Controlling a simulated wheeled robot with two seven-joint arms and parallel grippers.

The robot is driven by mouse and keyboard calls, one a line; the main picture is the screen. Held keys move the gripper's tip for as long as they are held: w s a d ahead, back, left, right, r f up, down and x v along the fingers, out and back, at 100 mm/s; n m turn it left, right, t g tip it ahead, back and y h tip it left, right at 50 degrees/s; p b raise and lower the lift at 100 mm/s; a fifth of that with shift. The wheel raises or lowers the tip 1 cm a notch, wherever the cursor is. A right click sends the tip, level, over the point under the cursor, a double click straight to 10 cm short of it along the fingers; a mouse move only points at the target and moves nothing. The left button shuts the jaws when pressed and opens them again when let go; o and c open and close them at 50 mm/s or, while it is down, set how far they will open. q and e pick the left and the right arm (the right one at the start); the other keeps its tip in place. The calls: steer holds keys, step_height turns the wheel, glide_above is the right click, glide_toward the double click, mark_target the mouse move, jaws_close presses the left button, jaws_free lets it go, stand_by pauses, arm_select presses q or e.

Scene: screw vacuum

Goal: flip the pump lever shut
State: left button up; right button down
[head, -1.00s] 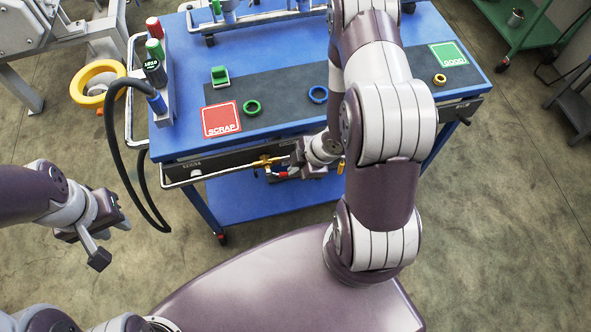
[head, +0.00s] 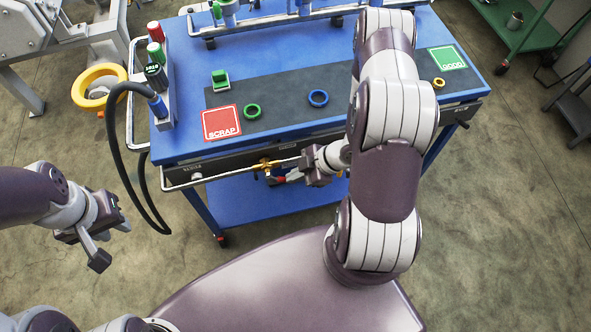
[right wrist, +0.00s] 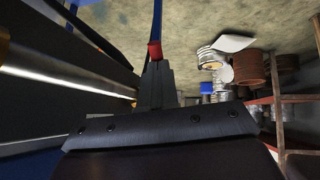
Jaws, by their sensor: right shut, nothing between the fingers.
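A brass-coloured fitting (head: 268,164) sits at the cart's front rail in the head view. A small red part (head: 281,179) shows just below it; I cannot tell for sure whether this is the pump lever, or its position. My right gripper (head: 294,177) is shut and empty, with its tips close to the red part. In the right wrist view the shut fingers (right wrist: 155,85) point at a small red piece (right wrist: 154,50); contact is unclear. My left gripper (head: 112,240) is open and empty, off to the left, away from the cart.
The blue cart top (head: 185,140) carries a red SCRAP plate (head: 221,123), a green GOOD plate (head: 447,59), a green ring (head: 252,111) and a blue ring (head: 318,98). A black hose (head: 113,150) hangs at its left. A metal bar (right wrist: 60,78) runs beside my right fingers.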

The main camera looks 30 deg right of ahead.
steer(key=a+f+y+b, duration=0.1)
steer(key=y+b, duration=0.1)
steer(key=a+f+t+y+b, duration=0.1)
steer(key=f+b, duration=0.1)
steer(key=a+f+y+b, duration=0.1)
steer(key=f+y+b, duration=0.1)
steer(key=shift+w+f+m+t+y, duration=0.1)
steer(key=shift+w+m+t+y, duration=0.2)
steer(key=shift+t, duration=0.1)
steer(key=shift+s+f, duration=0.1)
stand_by(0.7)
steer(key=s+d+r+p, duration=0.2)
steer(key=s+d+r, duration=0.4)
steer(key=s+r, duration=0.3)
step_height(320, 180, up, 2)
steer(key=shift+s+r, duration=0.1)
steer(key=shift+s, duration=0.3)
steer(key=shift+d, duration=0.1)
